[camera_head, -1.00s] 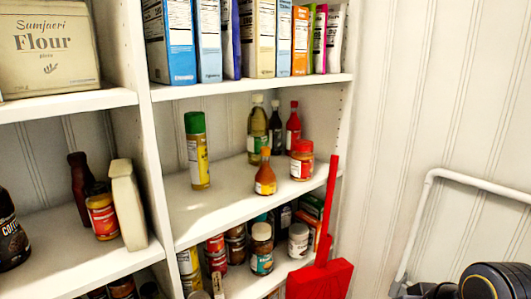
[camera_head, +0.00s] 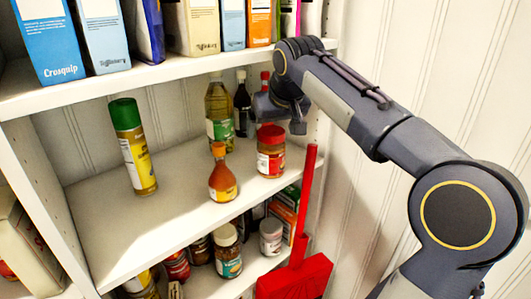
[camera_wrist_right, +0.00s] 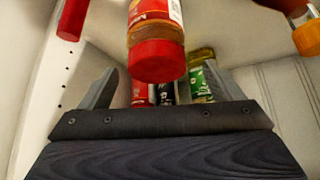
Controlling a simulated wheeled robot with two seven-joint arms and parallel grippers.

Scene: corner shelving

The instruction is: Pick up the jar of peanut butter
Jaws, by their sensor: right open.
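The jar of peanut butter (camera_head: 271,158), with a red lid and red label, stands upright near the right end of the middle shelf. My right gripper (camera_head: 280,122) is open and empty, just above and behind the jar's lid in the head view. In the right wrist view the jar (camera_wrist_right: 156,40) appears upside down, its red lid centred between the two spread fingers and apart from them. My left gripper is not in view.
An orange-capped sauce bottle (camera_head: 222,176) stands left of the jar. An oil bottle (camera_head: 219,112) and dark bottle (camera_head: 242,105) stand behind. A green-capped can (camera_head: 133,148) is farther left. A red dustpan (camera_head: 294,278) leans below right. The upper shelf (camera_head: 170,70) overhangs.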

